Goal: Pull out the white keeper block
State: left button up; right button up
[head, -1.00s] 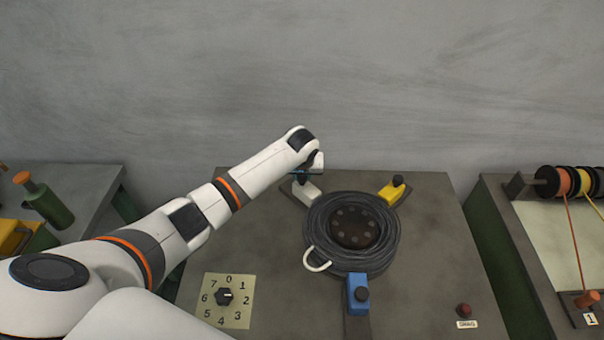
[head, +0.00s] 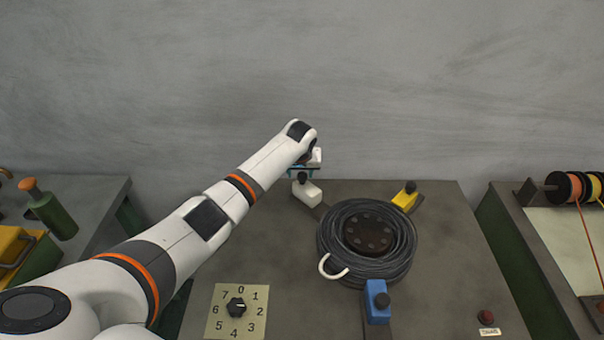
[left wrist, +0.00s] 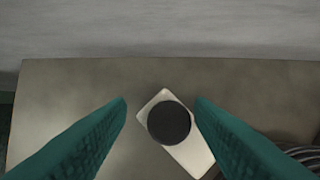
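The white keeper block (head: 307,193), with a black knob (head: 301,178) on top, sits at the back left of the black cable coil (head: 340,262). A strip of dark track (head: 321,211) shows between block and coil. My left gripper (head: 303,170) is just above the knob. In the left wrist view its teal fingers (left wrist: 161,101) are spread on both sides of the knob (left wrist: 169,123), with gaps showing, and the white block (left wrist: 194,154) lies below. My right gripper is not in view.
A yellow block (head: 405,198) and a blue block (head: 377,303) also stand around the coil, which has a white hook-shaped piece (head: 329,267). A numbered dial (head: 236,307) and a red button (head: 486,316) are at the front. Colored spools (head: 577,187) stand on the right bench.

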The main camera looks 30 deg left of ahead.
pick_arm(q)
jog(key=shift+d, duration=0.15)
jog(key=shift+s+d+r, duration=0.15)
jog(key=shift+r, duration=0.2)
jog(key=b+v, duration=0.1)
jog(key=v, duration=1)
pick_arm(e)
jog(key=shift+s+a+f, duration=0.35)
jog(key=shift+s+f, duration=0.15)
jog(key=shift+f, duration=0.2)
